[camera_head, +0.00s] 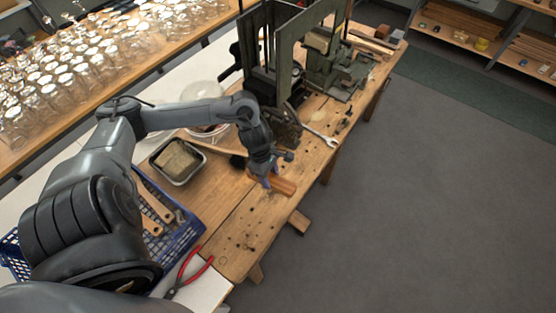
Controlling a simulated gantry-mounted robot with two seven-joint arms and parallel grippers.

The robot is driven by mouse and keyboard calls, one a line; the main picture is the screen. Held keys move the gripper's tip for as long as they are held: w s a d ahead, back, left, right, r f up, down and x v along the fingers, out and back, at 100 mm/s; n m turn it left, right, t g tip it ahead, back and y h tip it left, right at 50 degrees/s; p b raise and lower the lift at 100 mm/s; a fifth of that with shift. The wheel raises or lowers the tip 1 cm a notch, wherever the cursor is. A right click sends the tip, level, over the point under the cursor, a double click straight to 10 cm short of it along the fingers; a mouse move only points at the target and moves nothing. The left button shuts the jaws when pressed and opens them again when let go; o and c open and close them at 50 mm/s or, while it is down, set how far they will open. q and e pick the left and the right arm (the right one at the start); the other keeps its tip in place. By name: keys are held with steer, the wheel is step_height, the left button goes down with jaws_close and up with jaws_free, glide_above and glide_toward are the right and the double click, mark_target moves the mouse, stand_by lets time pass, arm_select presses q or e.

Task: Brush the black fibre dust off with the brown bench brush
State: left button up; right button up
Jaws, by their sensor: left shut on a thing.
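The brown bench brush (284,187) is at the front edge of the wooden bench (232,207), low over the top or touching it; I cannot tell which. My left gripper (272,181) is shut on it from above and hides part of it. The bristles are not clear to see. Small dark specks, which look like the black fibre dust (249,236), lie scattered on the bench top in front of and left of the brush. My right gripper is not in view.
A dark green machine (285,60) stands behind the gripper, with a wrench (321,135) beside it. A metal tray (178,160) sits to the left. A blue crate (183,237) and red-handled pliers (190,273) are at the near end. Open floor lies right.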

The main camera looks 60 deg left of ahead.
arm_select(q)
steer(key=shift+s+f, duration=0.2)
steer(key=shift+s, duration=0.5)
steer(key=shift+s+d+f, duration=0.2)
steer(key=shift+s+f, duration=0.15)
steer(key=shift+s, duration=0.15)
steer(key=shift+s+f+b, duration=0.2)
steer(key=shift+f+b, duration=1.2)
steer(key=shift+f, duration=1.2)
